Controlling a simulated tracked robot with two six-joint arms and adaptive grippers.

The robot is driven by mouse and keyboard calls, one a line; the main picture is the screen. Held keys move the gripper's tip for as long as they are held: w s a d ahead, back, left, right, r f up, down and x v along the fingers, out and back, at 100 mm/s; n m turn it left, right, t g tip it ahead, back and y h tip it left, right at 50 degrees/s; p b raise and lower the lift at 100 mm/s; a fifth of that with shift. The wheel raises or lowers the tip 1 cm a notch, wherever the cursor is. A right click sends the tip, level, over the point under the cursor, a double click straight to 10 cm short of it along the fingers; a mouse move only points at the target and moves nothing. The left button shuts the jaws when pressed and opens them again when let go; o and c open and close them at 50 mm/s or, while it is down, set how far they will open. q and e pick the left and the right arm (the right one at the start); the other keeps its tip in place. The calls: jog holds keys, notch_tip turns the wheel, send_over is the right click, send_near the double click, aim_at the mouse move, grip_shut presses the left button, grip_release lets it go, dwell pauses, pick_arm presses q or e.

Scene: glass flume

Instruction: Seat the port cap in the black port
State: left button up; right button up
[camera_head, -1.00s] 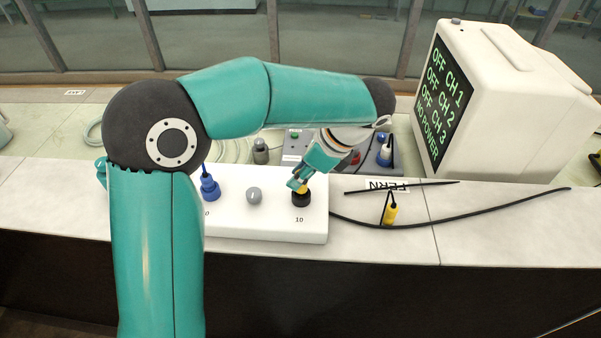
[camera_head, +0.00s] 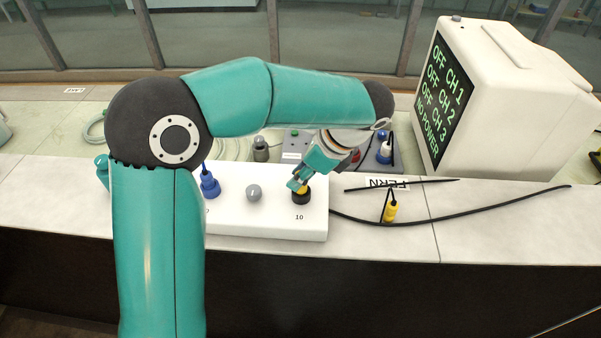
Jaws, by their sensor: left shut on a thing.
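The white block (camera_head: 270,222) stands on the pale counter. The black port (camera_head: 301,198) is at its right end, above the printed 10. My right gripper is not in view.
On the block stand a grey round cap (camera_head: 254,193) and a blue plug (camera_head: 209,187). A white monitor (camera_head: 500,100) stands at the back right.

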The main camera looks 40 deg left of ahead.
pick_arm(q)
jog(key=shift+f+b, duration=0.35)
jog(key=shift+f, duration=0.45)
jog(key=o, duration=1)
jog(key=v, duration=1.2)
jog(key=shift+w, duration=0.1)
jog(key=shift+f, duration=0.1)
